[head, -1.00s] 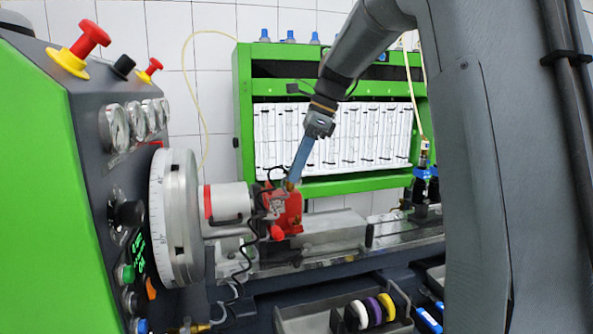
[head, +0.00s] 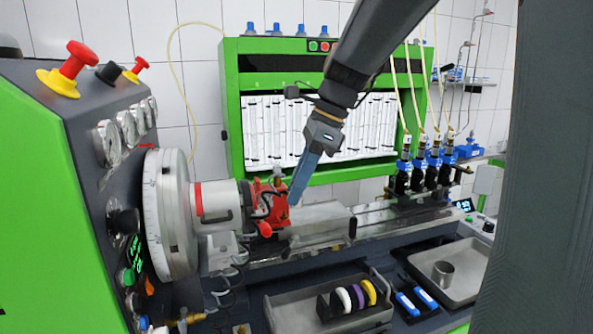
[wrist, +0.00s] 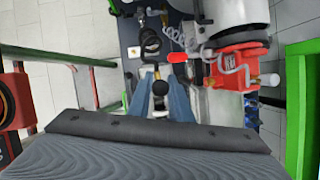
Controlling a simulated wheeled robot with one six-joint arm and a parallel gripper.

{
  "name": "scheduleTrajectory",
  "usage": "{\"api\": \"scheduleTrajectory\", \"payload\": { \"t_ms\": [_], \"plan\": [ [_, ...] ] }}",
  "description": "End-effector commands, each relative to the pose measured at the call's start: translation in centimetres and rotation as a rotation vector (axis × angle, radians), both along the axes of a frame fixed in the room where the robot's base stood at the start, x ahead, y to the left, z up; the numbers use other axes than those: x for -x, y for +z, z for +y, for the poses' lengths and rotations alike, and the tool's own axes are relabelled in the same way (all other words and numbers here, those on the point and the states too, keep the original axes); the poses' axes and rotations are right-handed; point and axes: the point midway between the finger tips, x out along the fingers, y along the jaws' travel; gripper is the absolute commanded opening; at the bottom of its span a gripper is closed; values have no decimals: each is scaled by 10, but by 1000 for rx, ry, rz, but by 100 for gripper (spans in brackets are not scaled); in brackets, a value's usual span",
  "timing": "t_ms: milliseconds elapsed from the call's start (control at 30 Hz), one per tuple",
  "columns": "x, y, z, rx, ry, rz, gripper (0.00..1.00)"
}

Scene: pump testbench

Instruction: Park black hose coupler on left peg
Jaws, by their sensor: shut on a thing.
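My gripper (head: 294,201), with blue fingers, points down just right of the red pump (head: 268,205) in the head view. In the wrist view my gripper (wrist: 162,95) is shut on a round black end, which looks like the black hose coupler (wrist: 160,88). The coupler cannot be made out in the head view. The red pump (wrist: 234,70) is to the right of the fingers in the wrist view, apart from them. I cannot pick out the left peg in either view.
A grey tray (head: 283,318) with white, purple and yellow rings stands at the front. Another tray (head: 470,284) holds a metal cup. Several black injectors (head: 417,178) stand on the rail at right.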

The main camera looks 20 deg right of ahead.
Motion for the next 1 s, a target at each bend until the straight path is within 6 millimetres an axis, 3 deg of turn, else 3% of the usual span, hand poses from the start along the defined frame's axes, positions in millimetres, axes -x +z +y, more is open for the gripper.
{"api": "scheduleTrajectory", "payload": {
  "t_ms": [500,700,1000],
  "plan": [
    [57,3,105,0,7,3,0],
    [74,3,138,0,5,1,0],
    [76,0,142,0,-1,0,0]
  ]
}}
